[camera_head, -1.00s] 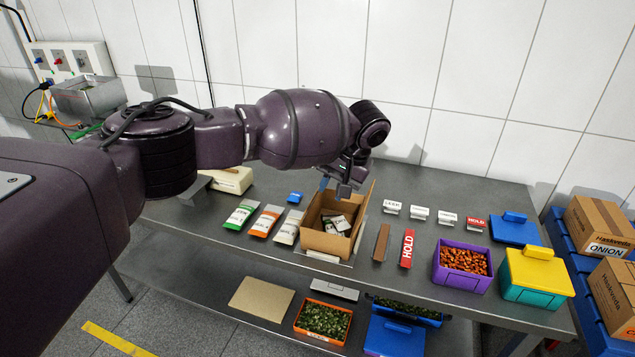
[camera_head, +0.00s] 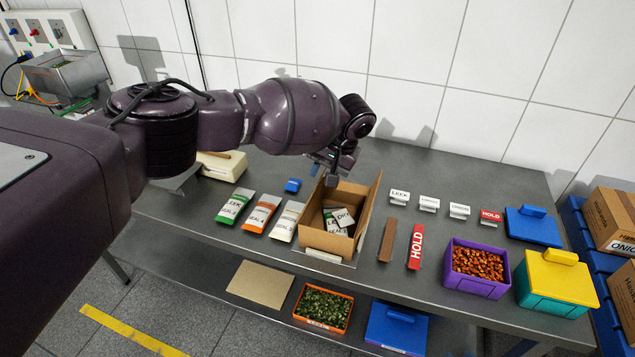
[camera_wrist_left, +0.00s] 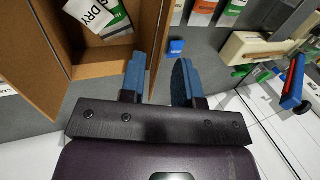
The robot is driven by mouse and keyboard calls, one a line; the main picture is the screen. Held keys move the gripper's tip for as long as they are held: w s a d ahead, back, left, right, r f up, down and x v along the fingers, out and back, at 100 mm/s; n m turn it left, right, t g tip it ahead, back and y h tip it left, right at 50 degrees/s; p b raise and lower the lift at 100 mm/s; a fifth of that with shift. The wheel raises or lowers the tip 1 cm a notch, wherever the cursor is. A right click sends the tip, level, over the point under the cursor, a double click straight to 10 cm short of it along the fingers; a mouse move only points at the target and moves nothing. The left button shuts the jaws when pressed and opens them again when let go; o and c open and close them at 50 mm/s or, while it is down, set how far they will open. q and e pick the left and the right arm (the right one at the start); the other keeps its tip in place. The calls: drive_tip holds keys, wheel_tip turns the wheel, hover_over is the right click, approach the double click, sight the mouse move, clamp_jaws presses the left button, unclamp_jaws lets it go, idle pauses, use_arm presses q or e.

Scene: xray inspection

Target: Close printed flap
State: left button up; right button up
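An open cardboard box (camera_head: 322,241) stands on the steel table, with labelled sachets (camera_head: 341,219) inside. One flap (camera_head: 369,208) stands up along its right side; I cannot make out print on it. Another brown panel (camera_head: 312,205) rises on the left side. My left gripper (camera_head: 329,175) is at the box's back left, above its rim. In the left wrist view, its blue fingers (camera_wrist_left: 159,80) are apart, with a brown cardboard panel (camera_wrist_left: 154,38) running edge-on in or behind the gap; contact is unclear. My right gripper is not in view.
Several seal pouches (camera_head: 262,213) lie left of the box, near a small blue block (camera_head: 292,185). A brown strip (camera_head: 387,240) and red HOLD sign (camera_head: 416,246) lie right of it. A purple bin (camera_head: 474,286) and teal bin (camera_head: 553,301) stand farther right.

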use_arm(q)
drive_tip(key=shift+x, duration=2.15)
clamp_jaws()
